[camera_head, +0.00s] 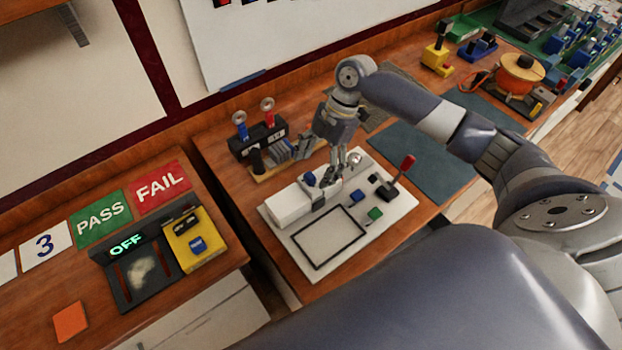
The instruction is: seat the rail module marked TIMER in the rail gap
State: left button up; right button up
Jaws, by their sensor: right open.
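My right gripper (336,172) comes in from the right and points down over the back of a white panel board (385,226). It is open, and its fingertips are close to a white block (288,205) and a blue knob (310,179); I cannot tell whether it touches anything. No TIMER marking is readable, and I cannot make out the rail gap. My left gripper is not in view.
A red lever (406,164) stands up at the board's right. A black box (258,142) with blue and red levers is behind the wooden base. An OFF-lit device (126,258) and yellow box (196,240) are at left. A dark mat (425,163) lies clear at right.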

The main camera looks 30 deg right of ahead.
jog(key=b+v, duration=0.1)
jog(key=v, duration=0.5)
jog(key=shift+r, duration=0.35)
jog(key=shift+d, duration=0.15)
